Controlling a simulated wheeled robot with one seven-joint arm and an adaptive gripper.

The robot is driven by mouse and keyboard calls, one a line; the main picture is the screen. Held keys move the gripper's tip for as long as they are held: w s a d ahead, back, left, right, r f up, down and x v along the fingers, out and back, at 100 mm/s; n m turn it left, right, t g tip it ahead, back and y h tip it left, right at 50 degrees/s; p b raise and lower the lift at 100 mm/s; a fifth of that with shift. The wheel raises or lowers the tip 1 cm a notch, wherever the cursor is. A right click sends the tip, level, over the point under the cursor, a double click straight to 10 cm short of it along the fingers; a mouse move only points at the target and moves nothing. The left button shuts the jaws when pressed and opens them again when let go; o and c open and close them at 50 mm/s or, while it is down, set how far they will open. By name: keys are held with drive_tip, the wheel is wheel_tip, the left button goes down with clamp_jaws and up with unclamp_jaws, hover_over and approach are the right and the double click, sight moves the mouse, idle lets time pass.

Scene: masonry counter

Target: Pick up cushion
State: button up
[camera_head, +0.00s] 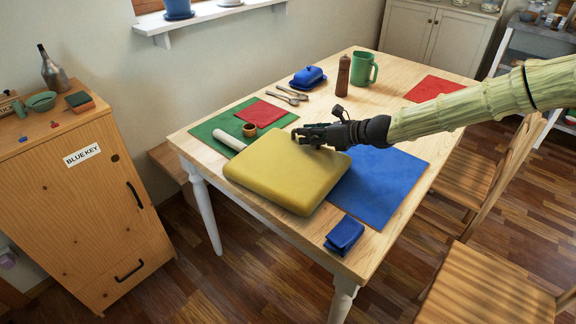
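The yellow cushion (280,178) lies flat on the wooden table near its front left edge. It overlaps part of a green mat (207,128) and a blue mat (385,183). My gripper (300,135) reaches in from the right, with its dark fingers over the cushion's back right part. The fingers overlap the cushion in the picture. I cannot tell whether they touch it, or whether they are open or shut.
A white roll (229,140), a small brown cup (249,130) and a red cloth (262,113) are beside the cushion. A blue box-like object (344,235) sits at the table's front corner. A green mug (363,68) and brown bottle (343,76) stand behind.

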drive_tip(key=shift+a, duration=0.1)
clamp_jaws()
drive_tip(key=shift+r, duration=0.1)
